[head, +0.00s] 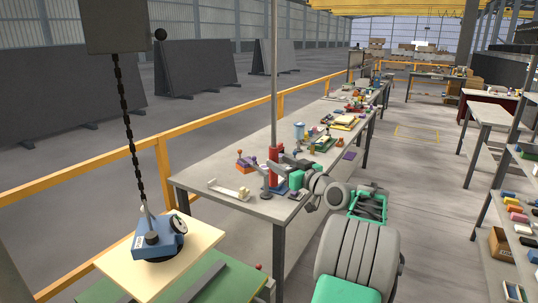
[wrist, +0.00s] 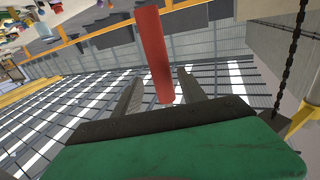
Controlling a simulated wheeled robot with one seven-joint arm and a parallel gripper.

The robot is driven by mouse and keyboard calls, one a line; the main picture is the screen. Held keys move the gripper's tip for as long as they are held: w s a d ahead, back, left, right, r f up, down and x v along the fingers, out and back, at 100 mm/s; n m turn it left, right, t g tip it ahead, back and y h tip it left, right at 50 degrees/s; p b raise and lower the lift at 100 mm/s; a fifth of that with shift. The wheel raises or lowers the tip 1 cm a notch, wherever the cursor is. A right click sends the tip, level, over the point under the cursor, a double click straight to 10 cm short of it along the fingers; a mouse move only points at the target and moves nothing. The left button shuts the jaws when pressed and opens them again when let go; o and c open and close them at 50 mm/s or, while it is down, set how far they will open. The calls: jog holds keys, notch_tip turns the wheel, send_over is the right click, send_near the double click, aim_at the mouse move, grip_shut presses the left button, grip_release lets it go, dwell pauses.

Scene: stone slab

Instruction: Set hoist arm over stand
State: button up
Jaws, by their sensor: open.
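A red grip (head: 275,166) sits around the lower part of a tall grey pole (head: 274,70) that rises out of the head view; the hoist arm overhead is not visible. My gripper (head: 284,166) is at the red grip. In the wrist view the red grip (wrist: 152,45) lies between the two spread fingers of my gripper (wrist: 159,76), with visible gaps. A dark chain (head: 126,130) hangs from a grey box (head: 115,25) down to a blue device (head: 160,243), which is on a tan board (head: 200,232). I cannot tell which thing is the stand.
A long workbench (head: 215,178) with a white bracket (head: 228,190) and several small coloured parts runs behind my arm. A yellow rail (head: 100,178) stands at the left, with dark slabs (head: 195,68) beyond it. Shelves are at the right; the aisle floor (head: 425,160) is clear.

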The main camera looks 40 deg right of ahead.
jog(key=w+p, duration=0.2)
jog(key=w, duration=0.4)
jog(key=shift+w, duration=0.35)
jog(key=shift+c, duration=0.3)
grip_shut()
dwell(0.5)
